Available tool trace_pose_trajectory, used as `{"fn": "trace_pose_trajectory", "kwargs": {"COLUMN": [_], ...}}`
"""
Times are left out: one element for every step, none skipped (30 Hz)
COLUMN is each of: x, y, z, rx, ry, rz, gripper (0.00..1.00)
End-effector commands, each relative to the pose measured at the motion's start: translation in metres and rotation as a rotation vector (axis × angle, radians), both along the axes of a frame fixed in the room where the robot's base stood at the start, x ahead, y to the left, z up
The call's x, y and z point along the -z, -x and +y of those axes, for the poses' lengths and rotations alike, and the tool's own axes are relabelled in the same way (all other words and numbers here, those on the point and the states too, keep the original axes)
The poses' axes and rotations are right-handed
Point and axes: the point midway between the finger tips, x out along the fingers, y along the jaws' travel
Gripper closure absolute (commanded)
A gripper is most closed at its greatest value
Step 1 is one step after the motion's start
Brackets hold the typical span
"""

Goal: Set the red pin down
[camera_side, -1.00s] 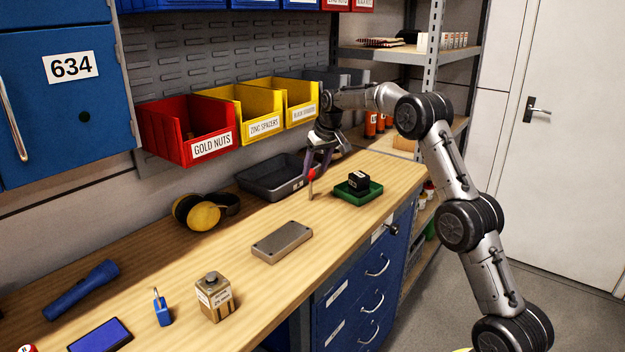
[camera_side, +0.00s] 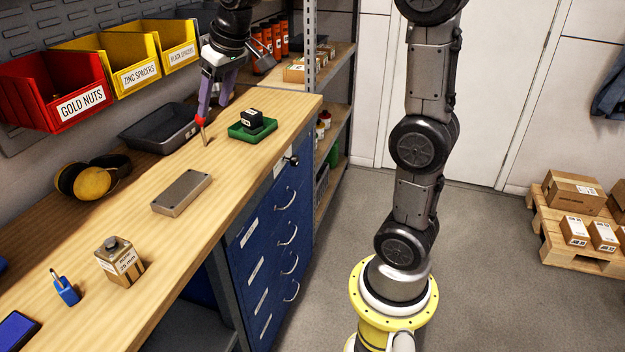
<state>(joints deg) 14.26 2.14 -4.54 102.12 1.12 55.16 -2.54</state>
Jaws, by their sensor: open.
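The red pin (camera_side: 203,131) has a red top and a pale, thin shaft. It stands nearly upright, a little tilted in the picture, with its lower end at the wooden bench top (camera_side: 160,233). My gripper (camera_side: 209,108) points down at it from above with purple fingers. The jaws are open. One finger's tip overlaps the pin's red top in this view; I cannot tell whether they touch.
A dark grey tray (camera_side: 140,137) lies left of the pin, and a green tray (camera_side: 240,131) with a black block (camera_side: 252,117) lies right. A flat grey block (camera_side: 181,193) lies nearer. Yellow earmuffs (camera_side: 92,183) and labelled bins (camera_side: 75,105) line the wall side.

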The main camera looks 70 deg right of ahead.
Motion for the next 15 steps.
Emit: {"fn": "trace_pose_trajectory", "kwargs": {"x": [-0.003,-0.002,-0.001,0.001,0.003,0.007,0.01,0.015,0.021,0.026,0.032,0.039,0.045,0.05,0.057], "y": [0.025,0.038,0.056,0.069,0.082,0.1,0.113,0.126,0.143,0.156,0.167,0.181,0.191,0.199,0.209], "z": [0.017,0.024,0.035,0.041,0.048,0.056,0.062,0.067,0.074,0.078,0.081,0.085,0.088,0.09,0.093], "rx": [-0.024,-0.035,-0.051,-0.061,-0.073,-0.088,-0.1,-0.111,-0.127,-0.136,-0.148,-0.16,-0.169,-0.178,-0.186], "ry": [0.002,0.002,0.003,0.004,0.004,0.004,0.005,0.006,0.006,0.007,0.007,0.007,0.007,0.007,0.007], "rz": [-0.008,-0.011,-0.014,-0.018,-0.021,-0.025,-0.028,-0.031,-0.034,-0.036,-0.038,-0.042,-0.045,-0.046,-0.048], "gripper": [0.4,0.4,0.4,0.4,0.4,0.4,0.4,0.4,0.4,0.4,0.4,0.4,0.4,0.4,0.4]}}
